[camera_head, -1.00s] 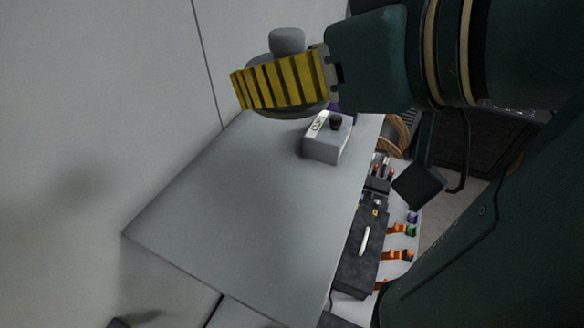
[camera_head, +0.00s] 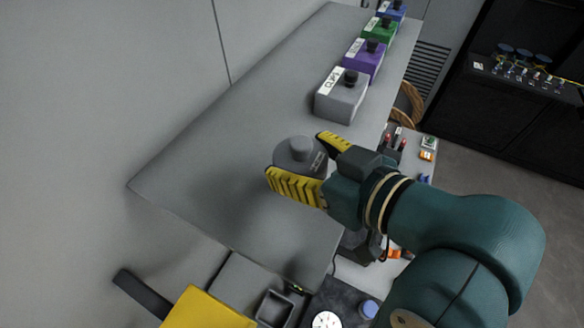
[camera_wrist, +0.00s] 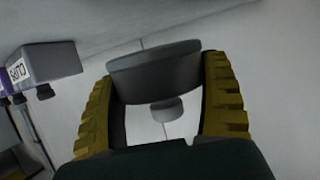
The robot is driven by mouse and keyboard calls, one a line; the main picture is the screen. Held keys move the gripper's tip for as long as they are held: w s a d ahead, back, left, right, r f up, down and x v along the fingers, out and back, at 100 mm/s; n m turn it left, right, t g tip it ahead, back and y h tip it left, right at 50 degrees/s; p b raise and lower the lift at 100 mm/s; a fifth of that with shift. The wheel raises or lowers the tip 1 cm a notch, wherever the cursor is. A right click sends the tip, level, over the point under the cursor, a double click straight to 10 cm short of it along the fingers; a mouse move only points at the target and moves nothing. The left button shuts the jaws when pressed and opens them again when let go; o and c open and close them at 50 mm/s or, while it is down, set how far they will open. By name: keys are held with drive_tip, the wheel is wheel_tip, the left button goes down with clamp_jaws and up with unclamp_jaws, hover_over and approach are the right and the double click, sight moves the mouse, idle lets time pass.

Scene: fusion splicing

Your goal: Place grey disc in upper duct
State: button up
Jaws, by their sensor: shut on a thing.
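The grey disc (camera_head: 299,158), with a short round knob on top, is between the two yellow ribbed fingers of my gripper (camera_head: 306,166). The fingers are shut on its sides, and the disc is over the grey table in the head view. In the wrist view the disc (camera_wrist: 156,72) fills the space between the fingers of my gripper (camera_wrist: 160,100), its knob pointing down in the picture. I cannot make out the upper duct in either view.
The grey table (camera_head: 215,160) is mostly bare. A grey labelled box (camera_head: 341,98), a purple box (camera_head: 363,60), a green box (camera_head: 379,32) and a blue box stand along its right edge. A yellow block (camera_head: 205,308) and a small grey tray (camera_head: 276,308) are at the bottom.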

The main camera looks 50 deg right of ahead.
wheel_tip(320, 180, down, 6)
drive_tip(key=shift+r, duration=0.15)
drive_tip(key=o, duration=1.1)
drive_tip(key=shift+f, duration=0.2)
drive_tip(key=shift+c, duration=0.2)
drive_tip(key=b+v, duration=0.2)
drive_tip(key=v, duration=1.4)
drive_tip(key=shift+s, duration=0.25)
drive_tip(key=shift+a, duration=0.1)
